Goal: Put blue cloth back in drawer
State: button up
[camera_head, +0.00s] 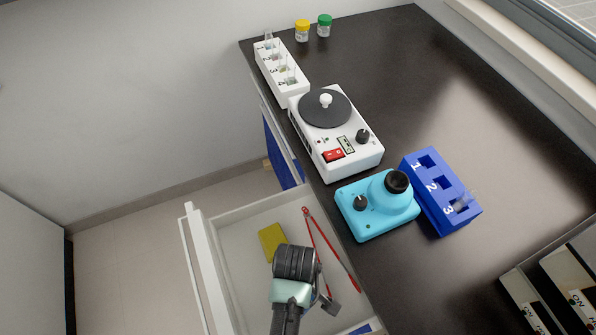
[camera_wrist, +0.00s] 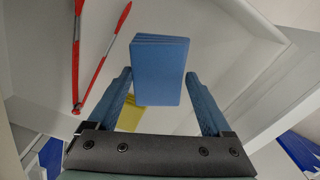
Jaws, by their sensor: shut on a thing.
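The blue cloth (camera_wrist: 160,72) is a folded, layered rectangle between the two fingertips of my gripper (camera_wrist: 160,76) in the wrist view. My gripper is shut on it, with a fingertip at each side edge. The open white drawer (camera_head: 204,262) lies below, and my gripper is over its inside in the head view. The cloth is not clearly visible in the head view, where my wrist hides that part. Whether the cloth touches the drawer floor I cannot tell.
A yellow cloth (camera_head: 271,241) and red tongs (camera_head: 319,237) lie in the drawer. On the dark counter (camera_head: 430,110) stand a turquoise device (camera_head: 362,222), a blue numbered rack (camera_head: 425,178), a white machine (camera_head: 345,160) and a white tube rack (camera_head: 268,70). The drawer walls surround my gripper.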

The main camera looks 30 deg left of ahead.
notch_tip(320, 180, down, 7)
jog(key=shift+r+b, duration=0.2)
jog(key=shift+b, duration=0.45)
jog(key=shift+f, duration=0.1)
jog(key=o, duration=1.2)
jog(key=shift+o, duration=0.2)
notch_tip(320, 180, up, 12)
jog(key=p, duration=0.2)
jog(key=shift+p, duration=0.4)
